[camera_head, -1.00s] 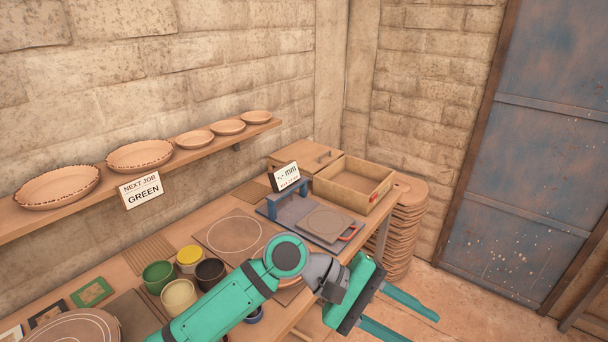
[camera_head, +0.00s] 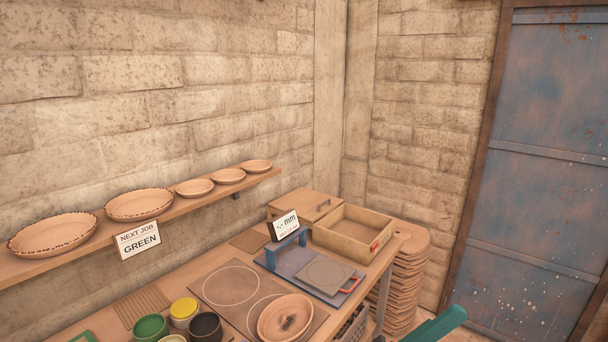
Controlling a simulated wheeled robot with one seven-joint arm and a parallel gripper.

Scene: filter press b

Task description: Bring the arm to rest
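Only a teal piece of my arm (camera_head: 438,326) shows, at the bottom edge right of centre in the head view. It may be part of my gripper, but I cannot tell. The rest of the arm is below the frame. Whether the gripper is open, and whether it holds anything, is hidden.
The workbench below has a brown dish (camera_head: 285,318) on a circle-marked board (camera_head: 216,306), paint pots (camera_head: 184,311), a gauge with a display (camera_head: 286,224) and a wooden tray (camera_head: 353,254). A stack of boards (camera_head: 405,270) stands beside it. A shelf (camera_head: 184,206) holds several dishes.

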